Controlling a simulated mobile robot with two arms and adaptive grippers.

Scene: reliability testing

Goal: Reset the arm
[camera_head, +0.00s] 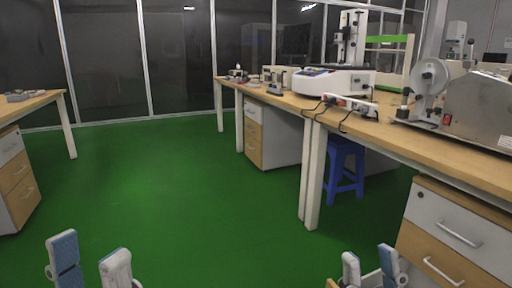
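My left gripper (90,262) shows at the bottom left edge of the head view. Its two fingers, with blue pads, stand apart with green floor between them, and nothing is held. My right gripper (369,270) shows at the bottom, right of the middle, in front of the wooden drawer cabinet. Its two fingers are also apart, with nothing seen between them. Both arms behind the fingers are cut off by the bottom edge.
A long wooden workbench (394,137) with machines on it runs along the right. A drawer cabinet (447,238) stands under its near end, close to my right gripper. A blue stool (344,168) is under the bench. Another table (36,101) is at left. Green floor (170,190) between is clear.

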